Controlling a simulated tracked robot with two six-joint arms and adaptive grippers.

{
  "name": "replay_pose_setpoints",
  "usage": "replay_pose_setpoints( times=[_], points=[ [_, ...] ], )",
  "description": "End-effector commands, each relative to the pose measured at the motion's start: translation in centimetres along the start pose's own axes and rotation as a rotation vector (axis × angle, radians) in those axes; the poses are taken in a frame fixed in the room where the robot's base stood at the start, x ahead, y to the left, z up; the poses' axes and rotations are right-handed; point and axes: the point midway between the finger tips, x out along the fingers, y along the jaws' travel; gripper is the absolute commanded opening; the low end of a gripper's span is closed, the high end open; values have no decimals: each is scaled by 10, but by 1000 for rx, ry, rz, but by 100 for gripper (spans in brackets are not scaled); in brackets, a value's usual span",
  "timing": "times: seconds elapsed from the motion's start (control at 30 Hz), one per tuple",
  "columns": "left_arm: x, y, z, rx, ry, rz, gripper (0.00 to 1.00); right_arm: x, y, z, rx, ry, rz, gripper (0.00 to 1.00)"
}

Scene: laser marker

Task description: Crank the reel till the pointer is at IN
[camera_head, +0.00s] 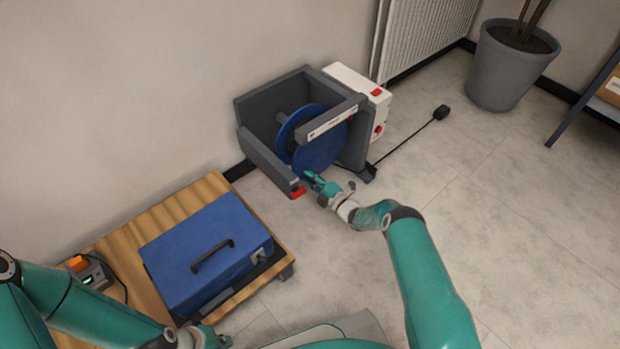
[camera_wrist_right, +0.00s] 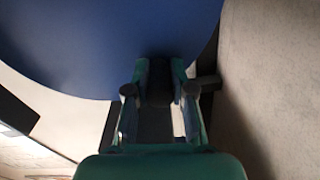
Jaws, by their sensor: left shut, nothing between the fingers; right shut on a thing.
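The reel (camera_head: 318,140) is a blue disc set in a grey frame (camera_head: 262,150) on the floor against the wall. A white label strip (camera_head: 326,126) runs along the frame's top bar, its lettering too small to read; I cannot tell where the pointer stands. My right gripper (camera_head: 312,180) is at the disc's lower front edge. In the right wrist view its fingers (camera_wrist_right: 160,90) are shut on the dark crank handle (camera_wrist_right: 159,80), with the blue disc (camera_wrist_right: 90,40) right behind. My left gripper (camera_head: 215,340) is shut and empty at the bottom edge, partly cut off.
A white box (camera_head: 352,82) with red parts adjoins the frame; a cable leads to a small black block (camera_head: 441,112). A blue case (camera_head: 207,255) lies on a wooden platform (camera_head: 180,205) at left. A planter (camera_head: 505,70) stands far right. Floor right of the reel is mostly clear.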

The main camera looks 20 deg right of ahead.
Motion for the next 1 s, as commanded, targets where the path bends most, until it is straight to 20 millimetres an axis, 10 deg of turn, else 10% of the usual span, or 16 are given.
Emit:
replay_pose_setpoints(
  times=[0.13, 0.17, 0.3, 1.0],
  points=[
    [0, 0, 0, 0, 0, 0, 0, 0, -6, -4, 5, 7, -12, 0],
    [0, 0, 0, 0, 0, 0, 0, 0, -6, -4, 5, 7, -12, 24],
    [0, 0, 0, 0, 0, 0, 0, 0, -5, -4, 5, 6, -10, 48],
    [0, 0, 0, 0, 0, 0, 0, -33, -1, 0, 6, -1, -5, 49]
  ],
)
